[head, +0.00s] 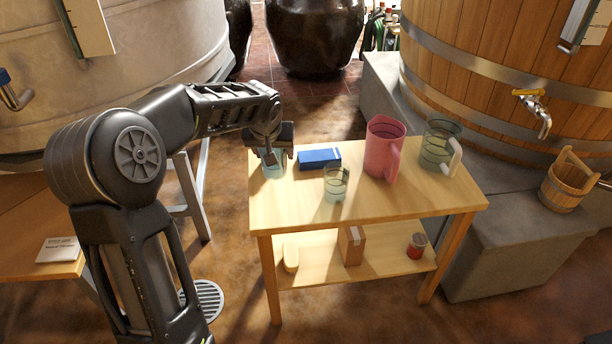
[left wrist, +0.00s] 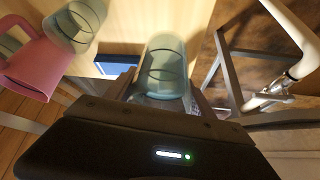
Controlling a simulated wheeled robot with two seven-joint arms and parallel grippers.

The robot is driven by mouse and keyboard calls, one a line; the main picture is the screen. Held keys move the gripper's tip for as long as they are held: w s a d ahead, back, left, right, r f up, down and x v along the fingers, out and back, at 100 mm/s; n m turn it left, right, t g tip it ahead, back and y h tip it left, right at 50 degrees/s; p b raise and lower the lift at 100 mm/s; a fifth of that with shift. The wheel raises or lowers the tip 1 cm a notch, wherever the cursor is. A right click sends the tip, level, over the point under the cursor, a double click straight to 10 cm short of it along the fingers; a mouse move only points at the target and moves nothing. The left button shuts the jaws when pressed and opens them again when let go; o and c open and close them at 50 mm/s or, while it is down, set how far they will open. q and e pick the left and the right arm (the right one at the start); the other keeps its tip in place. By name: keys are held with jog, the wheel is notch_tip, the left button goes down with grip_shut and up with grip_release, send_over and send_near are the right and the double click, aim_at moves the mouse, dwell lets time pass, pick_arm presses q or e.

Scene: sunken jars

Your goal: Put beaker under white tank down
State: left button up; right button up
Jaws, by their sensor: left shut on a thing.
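My left gripper (head: 268,150) is over the far left corner of the small wooden table (head: 400,197). It is shut on a clear greenish beaker (head: 274,169), which is upright at the table's left edge. The held beaker also shows between the fingers in the left wrist view (left wrist: 165,62). I cannot tell whether its base touches the tabletop. The white tank (head: 130,45) stands behind my left arm, with a blue-handled tap (head: 14,92) at far left. My right gripper is not in view.
On the table are a blue box (head: 320,158), another glass beaker (head: 335,184), a pink jug (head: 381,150) and a glass jug (head: 437,145). The front left tabletop is clear. A wooden tank (head: 500,60) and grey ledge (head: 510,235) stand right.

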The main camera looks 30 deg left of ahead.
pick_arm(q)
jog(key=shift+f, duration=2.2)
jog(key=shift+b, duration=0.3)
jog(key=shift+f+b, duration=0.4)
jog(key=shift+f, duration=2.1)
jog(key=shift+f+b, duration=0.2)
jog(key=shift+b, duration=0.1)
jog(key=o, duration=1.8)
jog(key=shift+r, duration=0.15)
